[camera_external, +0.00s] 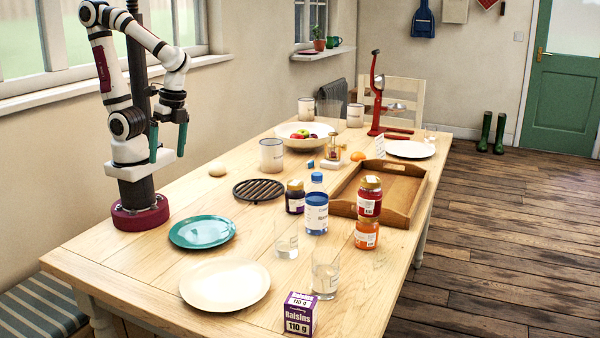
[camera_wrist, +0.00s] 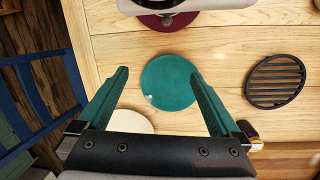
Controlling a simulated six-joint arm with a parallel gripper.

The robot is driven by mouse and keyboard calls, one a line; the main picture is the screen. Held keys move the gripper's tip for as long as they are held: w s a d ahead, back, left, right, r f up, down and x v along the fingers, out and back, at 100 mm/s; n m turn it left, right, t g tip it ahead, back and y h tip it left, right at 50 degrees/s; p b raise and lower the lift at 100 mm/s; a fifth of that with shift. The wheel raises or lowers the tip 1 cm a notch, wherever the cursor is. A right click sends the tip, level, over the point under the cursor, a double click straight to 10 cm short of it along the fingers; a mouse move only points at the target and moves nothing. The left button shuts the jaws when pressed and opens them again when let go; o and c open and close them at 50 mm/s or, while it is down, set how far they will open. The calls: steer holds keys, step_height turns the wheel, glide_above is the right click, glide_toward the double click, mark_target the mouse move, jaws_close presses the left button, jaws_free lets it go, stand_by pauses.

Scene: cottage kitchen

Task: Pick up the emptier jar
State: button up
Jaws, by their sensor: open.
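A dark jar with a gold lid and purple label (camera_external: 295,197) stands left of the water bottle. A red jar with a gold lid (camera_external: 369,198) shows directly above an orange jar (camera_external: 366,235) at the tray's near corner; it looks stacked on it. How full each jar is cannot be told. My gripper (camera_external: 168,145) is open and empty, high above the table's left side, apart from all jars. In the wrist view, the open fingers (camera_wrist: 160,74) frame the teal plate (camera_wrist: 168,83) below. Part of a dark jar (camera_wrist: 247,131) shows beside the right finger.
A blue-capped bottle (camera_external: 316,208) stands between the dark and red jars. Two glasses (camera_external: 325,278), a raisins box (camera_external: 299,313), a cream plate (camera_external: 225,286) and a black trivet (camera_external: 258,190) are around. A wooden tray (camera_external: 405,170) lies behind.

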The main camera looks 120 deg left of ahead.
steer(key=w+d+f+n+h, duration=0.2)
steer(key=w+d+n+h, duration=0.1)
steer(key=w+n+h, duration=0.15)
steer(key=n+t+h, duration=0.4)
steer(key=n+t, duration=0.8)
steer(key=n, duration=1.3)
glide_above(290, 248)
steer(key=s+a, duration=1)
steer(key=shift+y, duration=0.25)
step_height(290, 248, down, 13)
steer(key=shift+s+r, duration=0.15)
steer(key=x, duration=1.5)
steer(key=shift+d, duration=0.2)
steer(key=shift+r, duration=0.1)
steer(key=c, duration=1.5)
